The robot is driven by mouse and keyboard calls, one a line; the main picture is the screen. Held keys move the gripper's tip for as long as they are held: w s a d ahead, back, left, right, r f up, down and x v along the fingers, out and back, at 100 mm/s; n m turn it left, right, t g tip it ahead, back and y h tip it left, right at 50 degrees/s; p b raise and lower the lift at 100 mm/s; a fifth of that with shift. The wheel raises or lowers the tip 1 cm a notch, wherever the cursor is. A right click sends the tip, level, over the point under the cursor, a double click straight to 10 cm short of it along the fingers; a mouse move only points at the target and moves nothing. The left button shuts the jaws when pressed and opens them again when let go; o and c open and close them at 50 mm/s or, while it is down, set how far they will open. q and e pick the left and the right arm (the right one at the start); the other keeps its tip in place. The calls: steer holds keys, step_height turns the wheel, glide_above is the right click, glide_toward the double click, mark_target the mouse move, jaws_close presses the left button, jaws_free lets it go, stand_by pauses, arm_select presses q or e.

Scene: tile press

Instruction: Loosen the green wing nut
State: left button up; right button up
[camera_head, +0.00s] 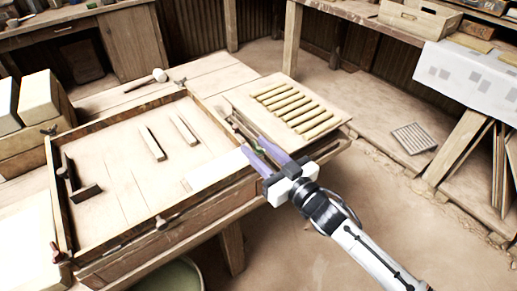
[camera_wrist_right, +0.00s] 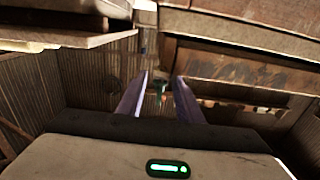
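The green wing nut (camera_head: 260,151) is small and sits at the right side of the wooden tile press frame (camera_head: 215,196). In the head view it shows between the purple fingers of my right gripper (camera_head: 253,145). In the right wrist view the fingers of this gripper (camera_wrist_right: 162,77) stand apart. A small dark green piece, likely the wing nut (camera_wrist_right: 160,87), shows in the gap between them. I cannot tell whether either finger touches it. My left gripper is not in view.
A board (camera_head: 333,105) with several yellowish strips (camera_head: 292,108) lies right of the frame. A mallet (camera_head: 158,76) lies behind. Pale blocks (camera_head: 38,98) stand at left.

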steer(key=v, duration=1)
steer(key=shift+s+d+f, duration=0.1)
steer(key=s+d+f+m+g+h, duration=0.2)
steer(key=s+d+f+g+h, duration=0.1)
steer(key=s+f, duration=0.8)
steer(key=s+d+f+m+g+h, duration=0.3)
steer(key=s+d+f+h, duration=0.2)
steer(key=s+f, duration=0.5)
step_height(320, 180, down, 3)
steer(key=shift+s+d+r, duration=0.1)
steer(key=shift+s+d, duration=0.25)
steer(key=shift+d, duration=0.85)
steer(key=shift+m, duration=0.3)
steer(key=shift+c, duration=0.2)
